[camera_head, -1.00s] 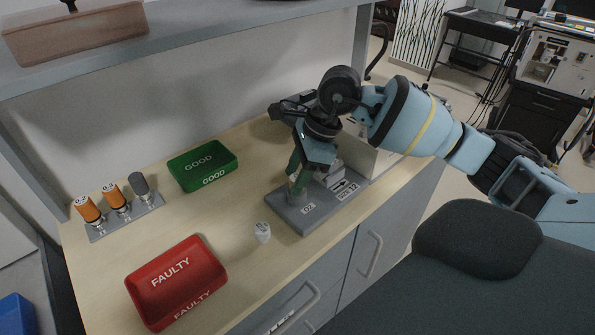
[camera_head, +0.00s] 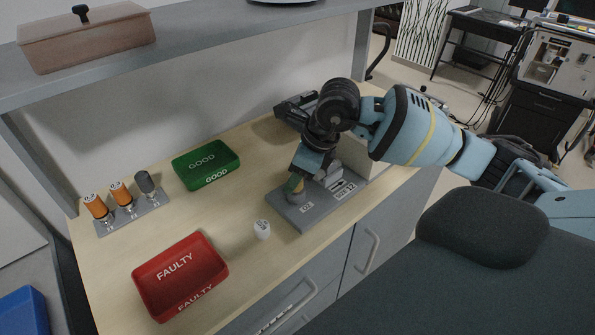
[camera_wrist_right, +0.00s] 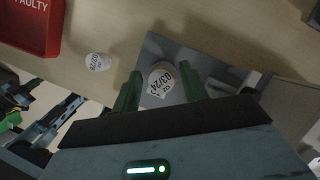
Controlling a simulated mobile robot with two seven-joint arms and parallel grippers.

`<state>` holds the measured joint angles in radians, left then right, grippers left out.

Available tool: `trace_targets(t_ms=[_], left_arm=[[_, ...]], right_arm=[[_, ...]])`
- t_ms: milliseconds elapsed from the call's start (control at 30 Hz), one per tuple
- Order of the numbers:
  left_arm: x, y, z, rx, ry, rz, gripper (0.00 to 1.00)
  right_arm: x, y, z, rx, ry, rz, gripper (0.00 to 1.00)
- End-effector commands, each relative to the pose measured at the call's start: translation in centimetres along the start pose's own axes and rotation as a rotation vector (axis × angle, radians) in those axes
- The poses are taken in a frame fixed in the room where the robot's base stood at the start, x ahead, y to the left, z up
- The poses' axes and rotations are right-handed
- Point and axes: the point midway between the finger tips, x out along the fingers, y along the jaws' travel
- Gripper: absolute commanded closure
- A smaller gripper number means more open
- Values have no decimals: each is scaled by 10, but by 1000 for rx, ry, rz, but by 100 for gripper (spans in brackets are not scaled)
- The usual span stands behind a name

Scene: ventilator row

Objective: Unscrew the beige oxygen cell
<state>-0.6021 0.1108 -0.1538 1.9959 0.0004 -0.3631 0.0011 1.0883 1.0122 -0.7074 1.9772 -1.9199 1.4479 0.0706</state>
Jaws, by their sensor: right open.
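The beige oxygen cell (camera_wrist_right: 160,76), with a pale round top and a label reading 03/24, stands on the grey O2 block (camera_head: 290,215). In the right wrist view it sits between the two green fingers of my right gripper (camera_wrist_right: 158,90), which is open around it. In the head view my right gripper (camera_head: 296,185) points down at the O2 end of the block, and its fingers largely hide the cell. I cannot tell whether either finger touches the cell. My left gripper is not in view.
A small white cell (camera_head: 262,229) stands on the bench beside the block. A red FAULTY tray (camera_head: 207,284) and a green GOOD tray (camera_head: 181,176) are to the left. A rack (camera_head: 137,217) holds two orange cells and one grey one. A shelf (camera_head: 200,45) hangs above.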

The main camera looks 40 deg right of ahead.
Motion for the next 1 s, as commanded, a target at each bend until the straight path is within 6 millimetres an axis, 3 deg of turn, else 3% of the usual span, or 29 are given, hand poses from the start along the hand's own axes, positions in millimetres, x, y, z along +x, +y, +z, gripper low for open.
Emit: trace_targets(t_ms=[600,1000], left_arm=[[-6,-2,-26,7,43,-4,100],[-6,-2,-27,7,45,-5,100]], right_arm=[[-1,0,1,273,-2,-114,56],[0,0,0,295,0,-122,56]])
